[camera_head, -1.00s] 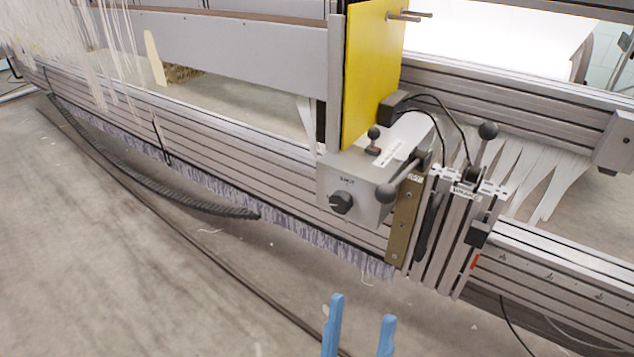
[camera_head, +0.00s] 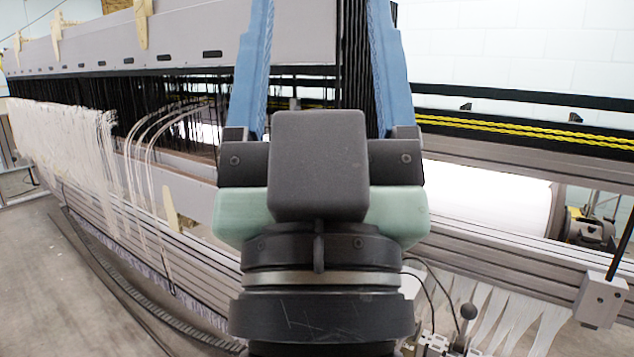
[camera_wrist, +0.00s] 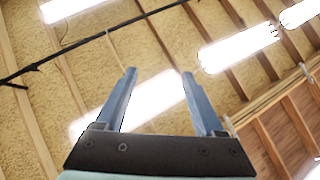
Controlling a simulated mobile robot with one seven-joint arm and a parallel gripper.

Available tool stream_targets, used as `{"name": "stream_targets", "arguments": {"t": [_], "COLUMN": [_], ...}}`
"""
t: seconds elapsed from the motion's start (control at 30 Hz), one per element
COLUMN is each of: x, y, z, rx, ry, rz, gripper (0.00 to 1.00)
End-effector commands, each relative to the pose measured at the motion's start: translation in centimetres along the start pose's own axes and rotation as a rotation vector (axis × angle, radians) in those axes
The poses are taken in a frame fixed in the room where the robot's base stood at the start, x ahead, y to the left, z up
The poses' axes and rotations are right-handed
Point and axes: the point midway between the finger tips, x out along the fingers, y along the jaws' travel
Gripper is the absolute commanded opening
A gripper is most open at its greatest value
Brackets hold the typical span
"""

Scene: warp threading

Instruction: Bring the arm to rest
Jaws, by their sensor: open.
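My gripper (camera_head: 322,70) stands upright in the middle of the head view, close to the camera, with its two blue fingers pointing up and spread wide apart. Nothing is between the fingers except the view of the loom behind. In the wrist view my gripper (camera_wrist: 158,95) is also open and empty, and it faces the ceiling. The gripper body hides the middle of the loom in the head view.
A long loom frame (camera_head: 490,262) runs behind the arm. White warp threads (camera_head: 65,145) hang at the left and dark heddles (camera_head: 165,95) hang under the grey beam (camera_head: 200,38). A white roll (camera_head: 490,195) lies at the right. Bare floor (camera_head: 40,265) shows at lower left.

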Motion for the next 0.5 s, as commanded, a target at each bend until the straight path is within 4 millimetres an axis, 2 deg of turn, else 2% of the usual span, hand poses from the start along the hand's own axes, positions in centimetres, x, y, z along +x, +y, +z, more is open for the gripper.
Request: {"name": "stream_targets", "arguments": {"t": [0.03, 0.07, 0.17, 0.5], "x": [1.1, 1.3, 3.6, 11.1], "y": [-0.1, -0.1, 0.0, 0.2], "z": [-3.3, -4.5, -5.5, -12.1], "rx": [0.026, 0.043, 0.037, 0.035], "ry": [0.006, 0.000, -0.015, -0.017], "rz": [-0.002, -0.002, -0.002, -0.003], "gripper": [0.71, 0.71, 0.71, 0.71]}}
